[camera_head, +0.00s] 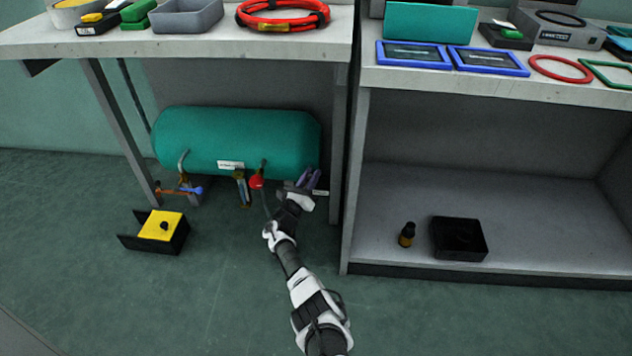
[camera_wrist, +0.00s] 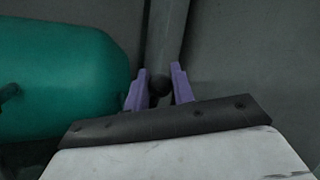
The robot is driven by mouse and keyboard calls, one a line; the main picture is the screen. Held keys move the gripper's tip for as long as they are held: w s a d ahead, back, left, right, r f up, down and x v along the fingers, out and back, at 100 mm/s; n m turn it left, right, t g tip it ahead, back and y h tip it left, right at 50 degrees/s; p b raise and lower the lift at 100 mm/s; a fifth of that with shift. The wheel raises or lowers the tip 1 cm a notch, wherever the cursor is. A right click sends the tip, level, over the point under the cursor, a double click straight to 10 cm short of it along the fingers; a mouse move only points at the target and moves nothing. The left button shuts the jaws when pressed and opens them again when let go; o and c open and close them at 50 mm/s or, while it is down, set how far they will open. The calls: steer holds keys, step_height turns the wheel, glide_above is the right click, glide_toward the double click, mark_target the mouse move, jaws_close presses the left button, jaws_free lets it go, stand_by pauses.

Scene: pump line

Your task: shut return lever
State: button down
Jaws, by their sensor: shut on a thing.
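My gripper (camera_head: 309,180) is at the lower right end of the green tank, below the left bench. In the wrist view, its purple fingers (camera_wrist: 157,90) are closed on a dark round knob (camera_wrist: 159,84). Whether this knob belongs to the return lever I cannot tell; what it is fixed to is hidden. Along the tank's underside are a red handle (camera_head: 256,182), just left of my gripper, and a blue lever (camera_head: 191,190) farther left. A small label (camera_head: 321,192) shows beside my gripper, too small to read.
The green tank (camera_head: 235,135) fills the space under the left bench. A black box with a yellow top (camera_head: 161,225) stands on the floor at left. A bench leg (camera_head: 339,150) is close right of my gripper. Open floor (camera_head: 200,300) lies in front.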

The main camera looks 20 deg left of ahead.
steer(key=shift+s+a+r+n+t+y+b, duration=0.15)
steer(key=shift+a+n+t+y, duration=0.15)
steer(key=shift+a+n+y, duration=0.5)
steer(key=shift+s+a+r+n+t+y+b, duration=0.15)
steer(key=shift+n+t+y, duration=0.15)
steer(key=shift+n, duration=0.9)
steer(key=shift+a, duration=0.1)
steer(key=c, duration=1.2)
jaws_free()
steer(key=shift+f, duration=0.1)
steer(key=shift+c, duration=0.2)
steer(key=shift+f, duration=0.1)
